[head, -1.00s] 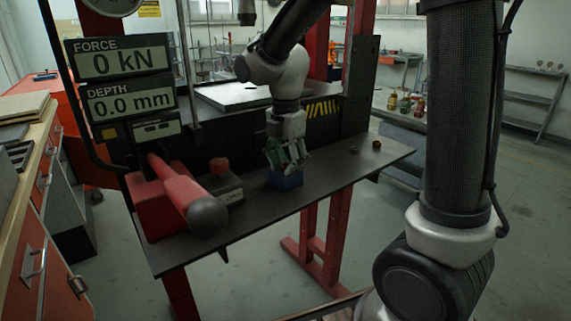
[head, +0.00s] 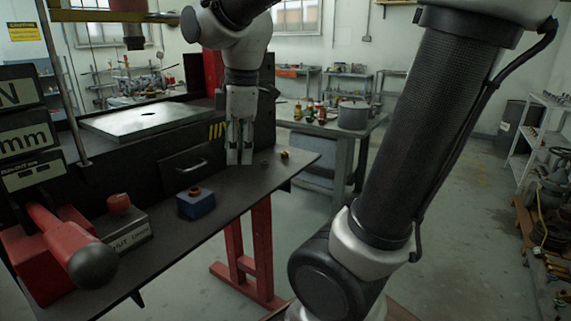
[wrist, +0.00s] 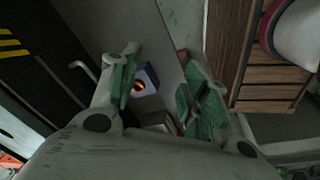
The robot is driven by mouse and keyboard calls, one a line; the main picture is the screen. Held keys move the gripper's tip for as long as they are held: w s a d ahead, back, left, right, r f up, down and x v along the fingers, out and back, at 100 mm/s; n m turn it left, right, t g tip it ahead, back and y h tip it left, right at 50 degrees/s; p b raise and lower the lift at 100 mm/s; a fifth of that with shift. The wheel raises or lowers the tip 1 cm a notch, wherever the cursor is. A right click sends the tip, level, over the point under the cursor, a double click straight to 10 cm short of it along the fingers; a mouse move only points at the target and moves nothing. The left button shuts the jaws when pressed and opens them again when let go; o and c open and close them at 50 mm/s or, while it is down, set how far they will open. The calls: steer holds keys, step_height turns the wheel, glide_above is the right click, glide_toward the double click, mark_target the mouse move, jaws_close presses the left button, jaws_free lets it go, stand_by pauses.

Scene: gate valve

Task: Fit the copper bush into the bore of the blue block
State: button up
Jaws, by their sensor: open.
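The blue block (head: 197,206) sits on the dark bench shelf. The copper bush (head: 195,190) stands at its bore, with its upper part showing above the top face; how deep it sits is hidden. In the wrist view the blue block (wrist: 150,73) shows between the fingers, with the copper bush (wrist: 138,87) as a glowing orange-brown ring. My gripper (head: 240,156) points down, to the right of the block and apart from it. In the wrist view my gripper (wrist: 160,90) has its green-padded fingers spread, with nothing held.
A small dark ring (head: 265,163) and a brass piece (head: 284,154) lie at the shelf's right end. A red-buttoned box (head: 122,222) and a red lever with a black ball knob (head: 93,268) stand left of the block. The shelf (head: 160,240) is clear in front.

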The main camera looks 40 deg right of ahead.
steer(key=s+d+f+m+t, duration=0.2)
steer(key=s+d+m, duration=0.4)
steer(key=s+m, duration=0.5)
steer(key=shift+m, duration=1.1)
